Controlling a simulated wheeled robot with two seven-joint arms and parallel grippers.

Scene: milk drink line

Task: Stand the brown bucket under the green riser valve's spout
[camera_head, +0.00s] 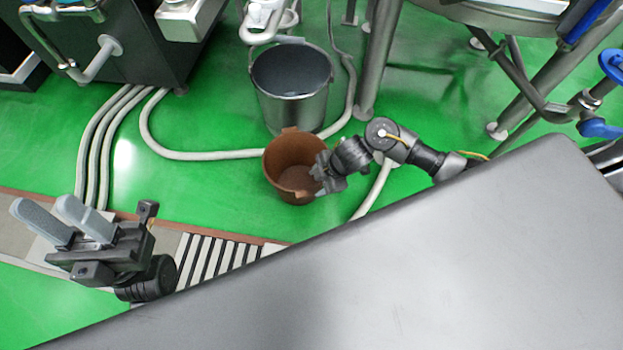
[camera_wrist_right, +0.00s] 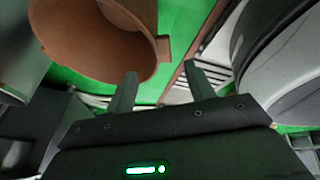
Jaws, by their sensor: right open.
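The brown bucket (camera_head: 283,154) stands upright on the green floor in the middle of the head view. In the right wrist view the bucket (camera_wrist_right: 90,35) fills the upper left, with a lug on its rim just beyond the fingertips. My right gripper (camera_head: 318,172) is at the bucket's right rim; in the wrist view its fingers (camera_wrist_right: 160,72) are apart with nothing between them. Whether it touches the bucket I cannot tell. My left gripper (camera_head: 41,204) is open and empty at the lower left, far from the bucket. I cannot make out a green riser valve or its spout.
A steel bucket (camera_head: 291,90) stands right behind the brown one. A pale hose (camera_head: 200,154) curves on the floor beside them. A grated drain (camera_head: 215,258) lies in front. Steel legs (camera_head: 378,60) and blue-handled valves (camera_head: 599,128) are at the right. Open green floor lies left of the bucket.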

